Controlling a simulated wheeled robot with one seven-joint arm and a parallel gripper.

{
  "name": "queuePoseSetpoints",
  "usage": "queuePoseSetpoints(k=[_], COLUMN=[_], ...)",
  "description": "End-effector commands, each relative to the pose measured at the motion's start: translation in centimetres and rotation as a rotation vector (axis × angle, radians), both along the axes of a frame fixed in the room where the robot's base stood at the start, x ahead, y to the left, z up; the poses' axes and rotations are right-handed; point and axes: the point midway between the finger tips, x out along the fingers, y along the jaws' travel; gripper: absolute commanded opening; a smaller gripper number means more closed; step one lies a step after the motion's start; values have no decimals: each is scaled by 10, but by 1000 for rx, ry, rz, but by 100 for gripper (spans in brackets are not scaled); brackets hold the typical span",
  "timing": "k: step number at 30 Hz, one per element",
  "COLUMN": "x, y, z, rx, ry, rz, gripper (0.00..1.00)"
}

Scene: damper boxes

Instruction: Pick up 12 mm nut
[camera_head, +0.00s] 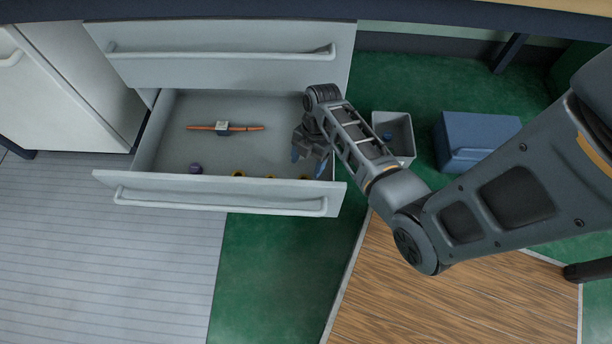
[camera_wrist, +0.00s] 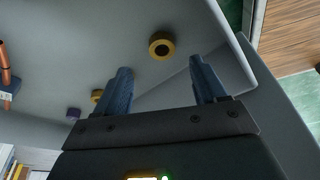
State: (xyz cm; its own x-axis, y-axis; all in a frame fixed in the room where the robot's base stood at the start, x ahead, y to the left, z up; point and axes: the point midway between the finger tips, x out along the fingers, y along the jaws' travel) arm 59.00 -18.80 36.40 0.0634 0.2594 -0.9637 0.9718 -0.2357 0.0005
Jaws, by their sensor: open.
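Small yellow ring-shaped nuts (camera_head: 238,174) lie along the front of the open drawer in the head view; I cannot read which is the 12 mm one. In the wrist view one yellow nut with a dark hole (camera_wrist: 162,46) lies just beyond the fingertips, between their lines. Another yellow nut (camera_wrist: 97,95) is partly hidden by the left finger. A purple piece (camera_head: 195,168) lies farther left; it also shows in the wrist view (camera_wrist: 73,113). My gripper (camera_head: 309,152) is inside the drawer's right end, open and empty, its blue-grey fingers (camera_wrist: 160,66) apart.
The open drawer (camera_head: 222,186) has a raised front wall and side walls close to my gripper. An orange rod with a grey block (camera_head: 222,128) lies at the drawer's back. A grey bin (camera_head: 405,133) and a blue box (camera_head: 478,135) stand to the right.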

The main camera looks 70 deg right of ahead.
Motion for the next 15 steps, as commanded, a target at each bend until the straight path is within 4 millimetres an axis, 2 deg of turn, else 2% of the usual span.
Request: queuePoseSetpoints(k=[1,7,15], x=[0,0,0], y=[2,5,15], z=[-8,-22,-58], rx=[1,1,1], ry=[1,1,1], rz=[-1,-3,-3], gripper=[71,71,71])
